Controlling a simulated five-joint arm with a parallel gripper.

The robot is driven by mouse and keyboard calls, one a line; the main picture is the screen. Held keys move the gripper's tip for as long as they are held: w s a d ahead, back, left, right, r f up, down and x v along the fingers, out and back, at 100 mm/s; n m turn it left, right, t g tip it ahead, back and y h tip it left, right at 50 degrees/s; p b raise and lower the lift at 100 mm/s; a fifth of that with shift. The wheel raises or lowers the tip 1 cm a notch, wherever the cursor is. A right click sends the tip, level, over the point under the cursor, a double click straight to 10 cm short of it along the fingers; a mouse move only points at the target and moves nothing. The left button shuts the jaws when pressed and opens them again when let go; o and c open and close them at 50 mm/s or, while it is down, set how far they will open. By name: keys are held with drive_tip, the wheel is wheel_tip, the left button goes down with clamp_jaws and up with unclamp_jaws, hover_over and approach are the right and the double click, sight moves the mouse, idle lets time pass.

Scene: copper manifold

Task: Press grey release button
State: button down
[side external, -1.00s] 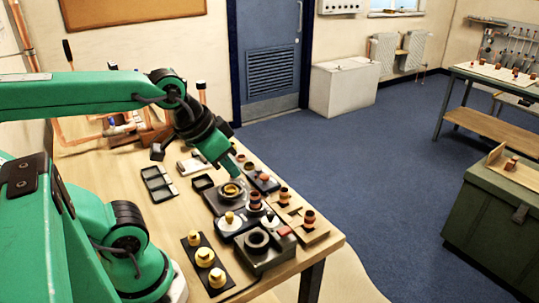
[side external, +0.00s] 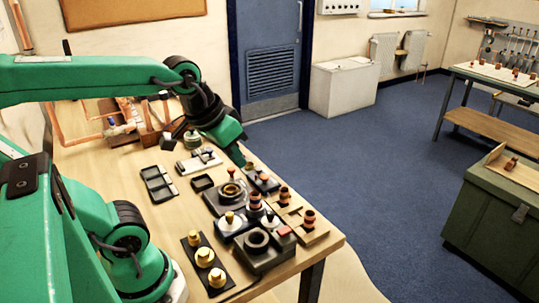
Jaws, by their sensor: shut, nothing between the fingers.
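I cannot tell whether the tips touch the grey part.
A dark fixture with a brass ring (side external: 231,191) stands just in front.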

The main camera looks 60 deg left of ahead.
drive_tip(key=w+a+r+n+g, duration=0.1)
drive_tip(key=w+a+r+n, duration=0.1)
drive_tip(key=w+a+n, duration=0.35)
drive_tip(key=n+g, duration=0.4)
drive_tip(key=n, duration=0.7)
hover_over(259, 168)
wheel_tip(259, 168, down, 9)
drive_tip(key=shift+s+f, duration=0.1)
drive_tip(key=shift+f, duration=0.05)
drive_tip(key=shift+f, duration=0.1)
wheel_tip(259, 168, down, 14)
drive_tip(key=shift+r, duration=0.1)
